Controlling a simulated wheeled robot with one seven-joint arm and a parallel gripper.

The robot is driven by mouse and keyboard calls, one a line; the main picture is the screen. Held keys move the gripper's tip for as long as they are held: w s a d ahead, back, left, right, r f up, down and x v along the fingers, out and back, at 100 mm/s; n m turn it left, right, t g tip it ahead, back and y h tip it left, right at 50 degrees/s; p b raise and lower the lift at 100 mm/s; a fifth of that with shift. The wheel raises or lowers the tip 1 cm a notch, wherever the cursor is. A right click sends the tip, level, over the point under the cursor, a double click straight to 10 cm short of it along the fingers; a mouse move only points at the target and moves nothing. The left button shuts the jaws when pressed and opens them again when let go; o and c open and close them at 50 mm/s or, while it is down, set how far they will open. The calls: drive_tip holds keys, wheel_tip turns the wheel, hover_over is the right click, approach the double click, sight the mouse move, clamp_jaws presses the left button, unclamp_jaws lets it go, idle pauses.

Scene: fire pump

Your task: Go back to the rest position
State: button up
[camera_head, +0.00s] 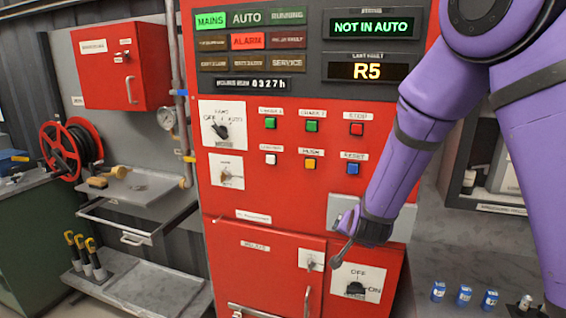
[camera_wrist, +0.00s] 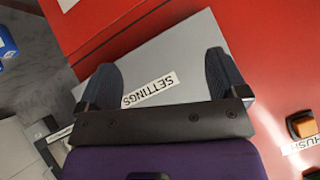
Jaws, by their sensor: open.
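My gripper (camera_head: 345,222) is at the end of my purple arm, in front of the lower right of the red fire pump panel (camera_head: 260,195). In the wrist view my gripper (camera_wrist: 160,68) has its two dark fingers wide apart with nothing held between them. Behind the fingers is a grey plate (camera_wrist: 150,65) with a "SETTINGS" label (camera_wrist: 150,90). The plate also shows in the head view (camera_head: 402,226), partly hidden by my arm. I cannot tell whether the fingers touch it.
Below the gripper are a small key-like switch (camera_head: 313,262) and an OFF/ON rotary switch (camera_head: 355,289). Coloured buttons (camera_head: 310,163) are above left. Small blue items (camera_head: 464,295) stand on the right bench. A hose reel (camera_head: 70,147) and red cabinet (camera_head: 125,65) are at left.

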drive_tip(key=s+d+r+n+g+y, duration=0.1)
drive_tip(key=s+d+r+n, duration=0.1)
drive_tip(key=s+r, duration=0.55)
drive_tip(key=s+d+r+n+g+y, duration=0.1)
drive_tip(key=s+d+r, duration=0.3)
drive_tip(key=r, duration=0.6)
drive_tip(key=s+d+r+n+g, duration=0.1)
drive_tip(key=s+d+r, duration=0.1)
drive_tip(key=s, duration=0.9)
drive_tip(key=s+d+r+n+g+h, duration=0.1)
drive_tip(key=s+d+r+n, duration=0.1)
drive_tip(key=s, duration=0.9)
wheel_tip(320, 180, up, 3)
drive_tip(key=shift+s+d+f+g, duration=0.1)
drive_tip(key=shift+s+d+g, duration=0.2)
drive_tip(key=shift+d, duration=0.45)
